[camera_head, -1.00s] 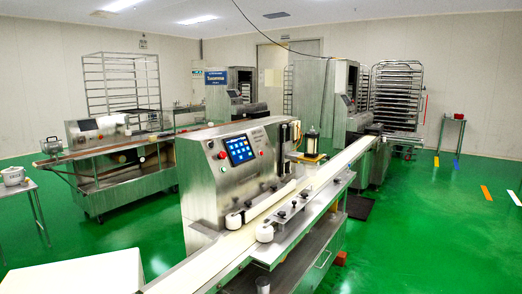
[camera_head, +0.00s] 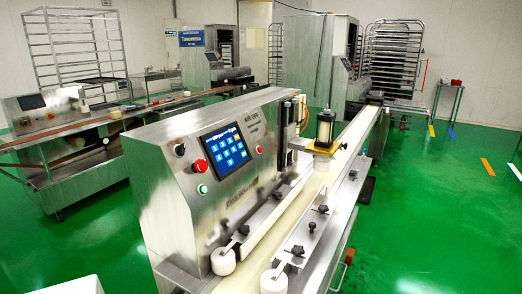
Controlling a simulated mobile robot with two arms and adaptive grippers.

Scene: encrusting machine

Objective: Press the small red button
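The steel encrusting machine (camera_head: 165,205) stands in the middle of the head view, with its control face toward me. A red button (camera_head: 199,167) sits at the left of the lit blue touchscreen (camera_head: 226,149). A smaller red spot, which looks like a small red button (camera_head: 259,150), sits to the right of the screen. A black knob (camera_head: 180,149) is at the upper left of the screen and a green-white button (camera_head: 203,189) is below the larger red one. Neither of my grippers is in view.
A long pale conveyor (camera_head: 345,140) runs along the machine's right side, with white rollers (camera_head: 223,261) at its near end. A white surface (camera_head: 66,286) is at the lower left. Another steel machine (camera_head: 60,160) stands at the left. Green floor is open at the right.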

